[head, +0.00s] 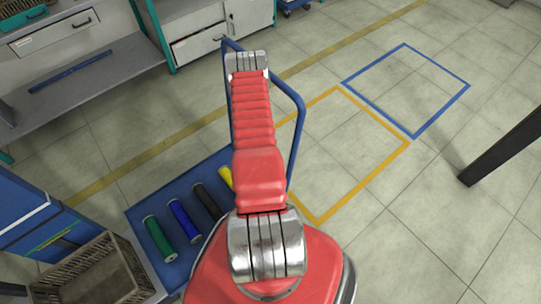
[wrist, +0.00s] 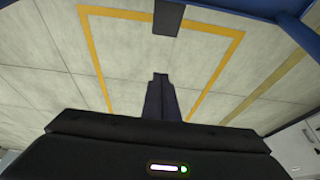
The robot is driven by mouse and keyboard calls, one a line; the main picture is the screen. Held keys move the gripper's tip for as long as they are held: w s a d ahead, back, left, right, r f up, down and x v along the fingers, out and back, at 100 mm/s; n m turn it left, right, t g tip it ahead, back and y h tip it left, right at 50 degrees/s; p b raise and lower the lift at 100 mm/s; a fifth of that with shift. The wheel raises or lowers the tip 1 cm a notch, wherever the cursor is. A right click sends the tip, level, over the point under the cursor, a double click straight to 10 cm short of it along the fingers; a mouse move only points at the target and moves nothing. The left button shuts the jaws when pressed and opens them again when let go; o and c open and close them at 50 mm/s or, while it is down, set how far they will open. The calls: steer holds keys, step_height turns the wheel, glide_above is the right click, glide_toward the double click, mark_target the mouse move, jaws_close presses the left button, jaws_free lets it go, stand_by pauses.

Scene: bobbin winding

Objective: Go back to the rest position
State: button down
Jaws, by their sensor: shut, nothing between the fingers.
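My gripper (wrist: 160,78) shows in the wrist view as dark fingers close together, pointing up the picture over the floor. It is shut and nothing shows between the fingers. In the head view my red arm stretches away from me, and the fingers cannot be made out there. Left of my arm, a green bobbin (head: 159,238), a blue bobbin (head: 184,221), a dark bobbin (head: 207,203) and a partly hidden yellow bobbin (head: 226,178) lie on a blue cart top (head: 143,207).
A blue tube rail (head: 299,130) rises close beside my arm. A brown crate (head: 100,275) stands at lower left. A workbench (head: 75,70) and drawer cabinet (head: 200,44) are at the back left. Yellow (head: 385,164) and blue (head: 440,113) floor outlines look empty where visible. A dark post (head: 505,146) is at right.

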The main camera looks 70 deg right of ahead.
steer(key=shift+r, duration=0.75)
